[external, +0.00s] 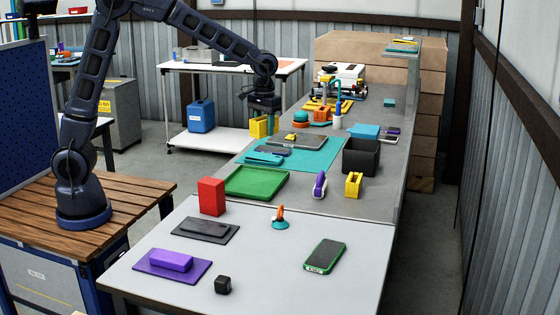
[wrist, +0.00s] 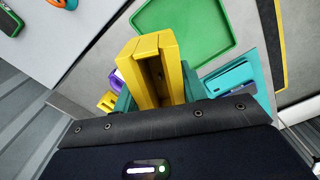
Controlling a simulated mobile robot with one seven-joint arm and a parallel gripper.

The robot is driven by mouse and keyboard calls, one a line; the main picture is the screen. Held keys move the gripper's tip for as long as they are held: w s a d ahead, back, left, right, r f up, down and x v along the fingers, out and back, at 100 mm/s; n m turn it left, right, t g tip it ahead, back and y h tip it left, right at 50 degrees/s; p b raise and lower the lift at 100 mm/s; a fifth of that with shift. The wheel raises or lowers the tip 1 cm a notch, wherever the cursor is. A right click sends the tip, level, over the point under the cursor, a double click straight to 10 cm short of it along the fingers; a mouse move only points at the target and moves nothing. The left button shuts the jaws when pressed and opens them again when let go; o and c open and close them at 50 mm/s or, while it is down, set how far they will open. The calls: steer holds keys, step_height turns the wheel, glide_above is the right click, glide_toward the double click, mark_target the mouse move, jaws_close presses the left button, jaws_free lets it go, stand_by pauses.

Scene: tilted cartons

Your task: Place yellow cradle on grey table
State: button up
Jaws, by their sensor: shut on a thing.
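My gripper (external: 269,120) is shut on a yellow cradle (external: 258,127) and holds it in the air near the left edge of the long grey table (external: 325,206). In the wrist view the cradle (wrist: 167,60) is a yellow block with a slot, gripped between my teal fingers (wrist: 160,95). A second yellow cradle (external: 353,185) stands on the long grey table, near a purple-and-white object (external: 320,185); it also shows small in the wrist view (wrist: 107,101). The lower parts of the held cradle are hidden by my gripper in the wrist view.
A green tray (external: 257,183), a teal mat (external: 245,158) with tools and a dark bin (external: 361,156) occupy the long table. A lighter front table (external: 265,250) bears a red box (external: 211,196), a purple block (external: 171,260) and a phone (external: 325,256). Bare grey surface lies around the second cradle.

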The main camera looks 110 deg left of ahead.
steer(key=w+d+m, duration=0.4)
steer(key=w+d, duration=0.7)
steer(key=m, duration=0.9)
glide_above(280, 298)
step_height(280, 298, down, 20)
steer(key=shift+f, duration=0.25)
steer(key=shift+f, duration=0.1)
steer(key=o, duration=1)
